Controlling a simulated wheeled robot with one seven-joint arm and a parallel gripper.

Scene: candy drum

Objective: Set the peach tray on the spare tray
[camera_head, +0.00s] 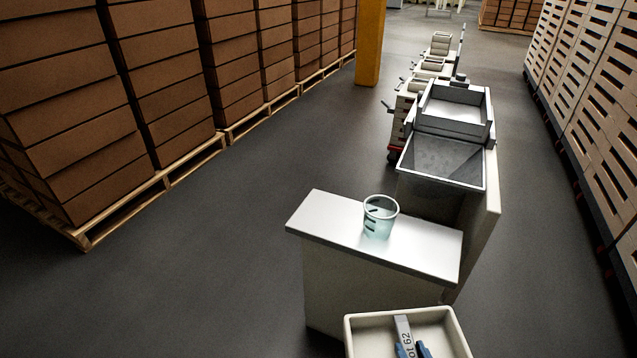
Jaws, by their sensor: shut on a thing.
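A pale cream tray (358,328) shows at the bottom edge, partly cut off, with a grey bar marked "ot 62" across its middle. My gripper (412,350) shows only as two blue fingers, one on each side of that bar, shut on it. The tray is just in front of the white-topped counter; whether it touches the counter is unclear. Its inside looks empty where it shows. I cannot tell by colour whether this is the peach tray. Several pale trays (432,66) are on carts at the back; I cannot tell which tray is the spare one.
A clear cup (380,216) stands on the white counter top (330,213). Behind it is a grey hopper (443,160) with a bin above. Brown boxes (80,120) on pallets line the left, pale crates (600,90) the right. The left floor is clear.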

